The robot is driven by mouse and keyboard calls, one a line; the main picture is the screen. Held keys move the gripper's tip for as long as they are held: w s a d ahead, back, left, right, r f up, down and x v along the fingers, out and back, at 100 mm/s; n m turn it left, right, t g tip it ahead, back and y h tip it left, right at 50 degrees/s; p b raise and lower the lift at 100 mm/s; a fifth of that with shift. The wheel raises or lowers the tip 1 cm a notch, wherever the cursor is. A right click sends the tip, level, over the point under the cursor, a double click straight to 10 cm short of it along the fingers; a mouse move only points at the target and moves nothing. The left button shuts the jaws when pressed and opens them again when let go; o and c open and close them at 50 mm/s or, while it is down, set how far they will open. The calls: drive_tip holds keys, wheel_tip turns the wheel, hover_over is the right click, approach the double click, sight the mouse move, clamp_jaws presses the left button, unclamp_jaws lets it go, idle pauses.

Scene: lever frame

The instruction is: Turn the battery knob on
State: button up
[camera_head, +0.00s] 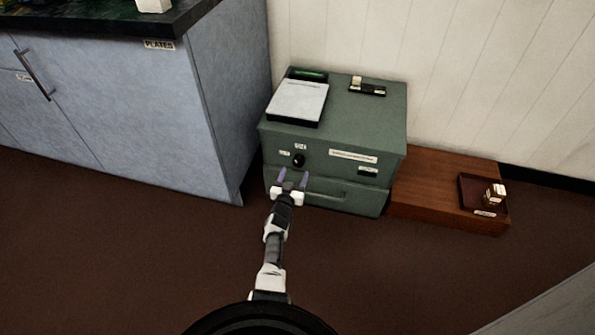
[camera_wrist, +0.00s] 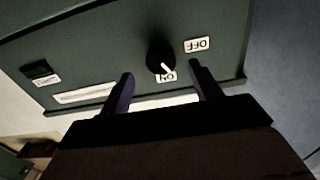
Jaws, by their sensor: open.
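The battery knob (camera_head: 298,160) is a small round black knob on the front of a green box. It also shows in the wrist view (camera_wrist: 160,50), where the picture is upside down. A white pointer mark on the knob lies on the side near the ON label (camera_wrist: 167,77). The OFF label (camera_wrist: 197,45) is to the right of the knob in that view. My gripper (camera_head: 293,174) is open and empty, just in front of and slightly below the knob in the head view. In the wrist view its fingers (camera_wrist: 160,73) stand apart on either side of the knob, not visibly touching it.
The green box (camera_head: 365,125) carries a white-topped device (camera_head: 299,101) and a small dark item (camera_head: 366,87). A blue cabinet (camera_head: 140,120) stands at left. A low wooden block (camera_head: 435,195) with a dark red tray (camera_head: 470,194) is at right. The floor in front is clear.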

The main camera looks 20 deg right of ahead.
sight(298, 164)
drive_tip(key=b+x, duration=0.1)
drive_tip(key=x, duration=0.1)
drive_tip(key=b+x, duration=0.1)
drive_tip(key=x, duration=0.1)
drive_tip(key=shift+f+b, duration=0.2)
drive_tip(key=shift+b, duration=0.1)
drive_tip(key=shift+w+d+r+b, duration=0.25)
drive_tip(key=shift+w+d+b, duration=0.2)
drive_tip(key=shift+w, duration=0.15)
drive_tip(key=shift+c, duration=0.4)
drive_tip(key=c, duration=0.9)
drive_tip(key=m+b, duration=0.1)
drive_tip(key=m, duration=0.1)
drive_tip(key=shift+f+m+b, duration=0.1)
drive_tip(key=shift+m+b, duration=0.2)
drive_tip(key=shift+m, duration=0.1)
drive_tip(key=shift+a+m+b, duration=0.1)
drive_tip(key=shift+m+b, duration=0.5)
drive_tip(key=shift+m, duration=0.9)
